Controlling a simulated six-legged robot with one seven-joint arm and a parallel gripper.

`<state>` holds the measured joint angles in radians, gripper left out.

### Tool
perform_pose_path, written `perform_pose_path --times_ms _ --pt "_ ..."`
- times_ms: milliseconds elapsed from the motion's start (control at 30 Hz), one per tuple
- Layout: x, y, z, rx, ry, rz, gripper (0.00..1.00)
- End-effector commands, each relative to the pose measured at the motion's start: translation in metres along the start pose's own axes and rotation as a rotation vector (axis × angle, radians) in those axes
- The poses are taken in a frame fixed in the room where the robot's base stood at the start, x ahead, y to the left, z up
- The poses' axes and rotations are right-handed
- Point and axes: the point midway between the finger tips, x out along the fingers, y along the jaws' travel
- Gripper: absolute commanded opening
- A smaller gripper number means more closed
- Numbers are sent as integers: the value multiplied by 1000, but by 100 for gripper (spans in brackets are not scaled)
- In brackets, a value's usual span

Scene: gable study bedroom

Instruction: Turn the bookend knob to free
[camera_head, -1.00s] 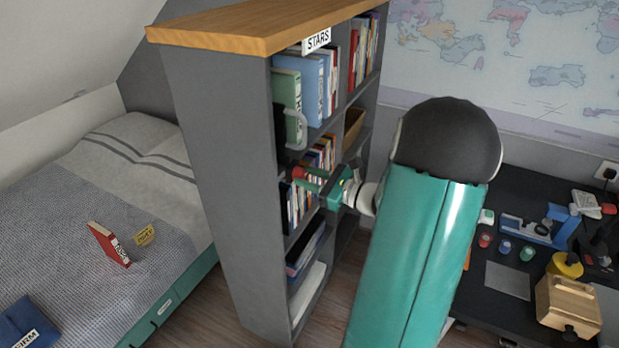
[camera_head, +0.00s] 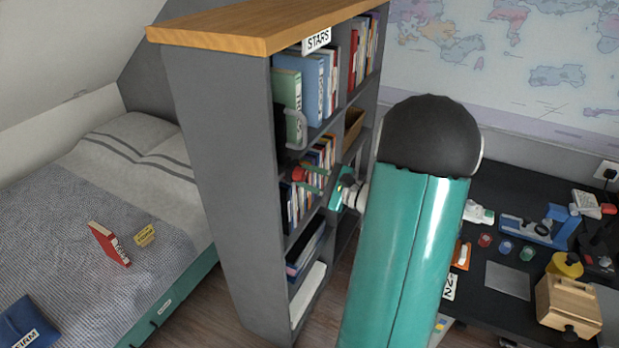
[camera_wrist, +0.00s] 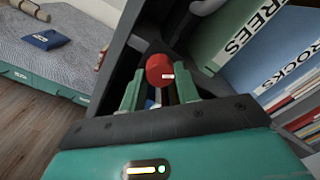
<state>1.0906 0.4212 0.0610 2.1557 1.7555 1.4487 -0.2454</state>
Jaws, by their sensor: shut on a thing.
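The red knob (camera_wrist: 159,70) is round with a small white mark and sits between my gripper's two green fingers in the wrist view. It also shows as a small red spot (camera_head: 299,174) at the front of the bookshelf in the head view. My gripper (camera_head: 312,180) is shut on the knob, at the middle shelf level. In the wrist view my gripper's fingers (camera_wrist: 159,88) stand on either side of the knob. The knob's mount and the bookend body are mostly hidden, and I cannot read a knob setting.
The grey bookshelf (camera_head: 215,190) holds several books and a STARS label (camera_head: 317,40). A grey curved handle (camera_head: 298,128) sticks out above my gripper. The bed (camera_head: 130,170) stands left, and a black desk (camera_head: 510,190) with several objects stands right.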

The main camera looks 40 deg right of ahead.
Motion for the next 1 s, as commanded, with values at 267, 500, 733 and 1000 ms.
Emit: perform_pose_path --times_ms 267,500,733,1000 --pt "0 0 -1 -261 -8 -2 9" --pt "0 0 -1 -488 -15 -4 9" --pt "-1 -1 -1 -697 -21 -5 9" --pt "-1 -1 -1 -880 -27 -7 9"
